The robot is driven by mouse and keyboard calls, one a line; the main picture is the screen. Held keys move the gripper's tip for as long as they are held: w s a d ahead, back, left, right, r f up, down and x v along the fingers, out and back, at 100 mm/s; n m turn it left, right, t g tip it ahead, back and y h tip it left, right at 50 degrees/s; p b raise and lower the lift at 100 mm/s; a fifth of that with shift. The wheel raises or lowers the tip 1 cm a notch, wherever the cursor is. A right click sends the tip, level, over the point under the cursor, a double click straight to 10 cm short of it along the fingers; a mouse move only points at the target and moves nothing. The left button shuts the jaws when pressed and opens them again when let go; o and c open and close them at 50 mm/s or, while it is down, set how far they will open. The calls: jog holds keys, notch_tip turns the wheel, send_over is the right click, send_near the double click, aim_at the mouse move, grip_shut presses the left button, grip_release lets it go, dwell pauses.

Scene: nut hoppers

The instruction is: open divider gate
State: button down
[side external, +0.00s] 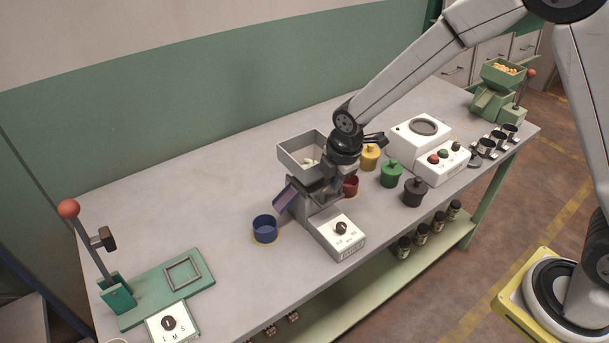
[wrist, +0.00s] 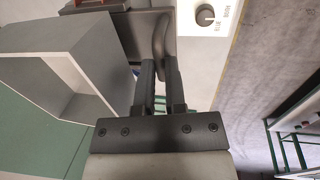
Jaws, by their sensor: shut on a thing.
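The grey hopper (side external: 290,158) stands mid-bench with a few pale pieces in it; its open box (wrist: 85,75) fills the left of the wrist view. My gripper (side external: 324,178) is at the hopper's right side, low against it. In the wrist view my gripper (wrist: 158,70) is shut on a dark upright tab (wrist: 160,32), which looks like the divider gate's handle. The gate's plate is hidden, so I cannot tell how far it is open. A blue chute (side external: 286,197) slopes down from the hopper toward a blue cup (side external: 264,228).
A white selector box (side external: 340,236) with a knob sits in front of the hopper. A red cup (side external: 350,186) is close to the right. Yellow, green and black jars (side external: 415,193) stand farther right. A green lever fixture (side external: 118,295) is at left. Bench between is clear.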

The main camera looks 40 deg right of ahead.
jog(key=s, duration=0.3)
jog(key=shift+s, duration=0.4)
jog(key=c, duration=1)
grip_release()
jog(key=shift+o, duration=0.2)
jog(key=shift+r, duration=0.1)
notch_tip(320, 180, up, 8)
jog(key=s, duration=0.1)
jog(key=shift+s+f, duration=0.25)
jog(key=shift+s, duration=0.05)
